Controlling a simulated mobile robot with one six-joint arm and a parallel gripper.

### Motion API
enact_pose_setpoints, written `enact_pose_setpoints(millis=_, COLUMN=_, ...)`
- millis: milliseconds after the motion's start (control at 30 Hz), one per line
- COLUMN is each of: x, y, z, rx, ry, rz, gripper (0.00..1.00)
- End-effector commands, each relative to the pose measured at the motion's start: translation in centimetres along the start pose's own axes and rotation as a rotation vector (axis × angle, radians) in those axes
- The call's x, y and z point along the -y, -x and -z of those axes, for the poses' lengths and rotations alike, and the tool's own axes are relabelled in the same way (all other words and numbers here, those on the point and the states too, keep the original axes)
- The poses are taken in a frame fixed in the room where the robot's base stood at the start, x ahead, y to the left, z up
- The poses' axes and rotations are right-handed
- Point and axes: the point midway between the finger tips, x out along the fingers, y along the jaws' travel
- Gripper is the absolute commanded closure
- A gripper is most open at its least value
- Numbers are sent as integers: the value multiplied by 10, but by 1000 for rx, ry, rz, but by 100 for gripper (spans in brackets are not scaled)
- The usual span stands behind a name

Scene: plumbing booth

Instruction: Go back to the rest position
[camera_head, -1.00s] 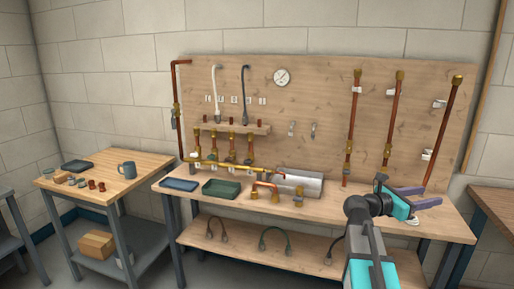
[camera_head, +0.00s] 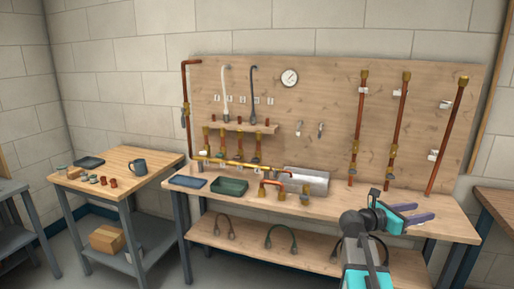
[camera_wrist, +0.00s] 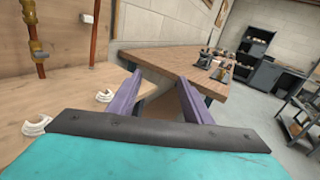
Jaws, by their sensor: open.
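My gripper (camera_head: 428,216) is at the right end of the main workbench (camera_head: 340,204) in the head view, its purple fingers pointing right. In the wrist view the two fingers (camera_wrist: 158,92) stand apart with nothing between them. The gripper is open and empty, above and in front of the bench's right end.
A side table (camera_head: 125,165) holds a mug (camera_head: 138,166). Another table (camera_wrist: 190,66) stands to the right.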

Motion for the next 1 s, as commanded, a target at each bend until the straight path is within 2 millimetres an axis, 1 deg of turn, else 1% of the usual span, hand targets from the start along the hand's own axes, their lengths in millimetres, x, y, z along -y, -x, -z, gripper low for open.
enact_pose_setpoints(millis=200, x=-14, y=15, z=47, rx=-12, ry=81, rz=-26, gripper=55)
enact_pose_setpoints(millis=333, x=-24, y=25, z=75, rx=5, ry=147, rz=-54, gripper=55)
enact_pose_setpoints(millis=567, x=-52, y=48, z=119, rx=66, ry=287, rz=-166, gripper=55)
enact_pose_setpoints(millis=767, x=-82, y=75, z=160, rx=137, ry=451, rz=-311, gripper=55)
enact_pose_setpoints(millis=867, x=-98, y=92, z=183, rx=178, ry=546, rz=-395, gripper=55)
enact_pose_setpoints(millis=1000, x=-120, y=121, z=218, rx=242, ry=693, rz=-527, gripper=55)
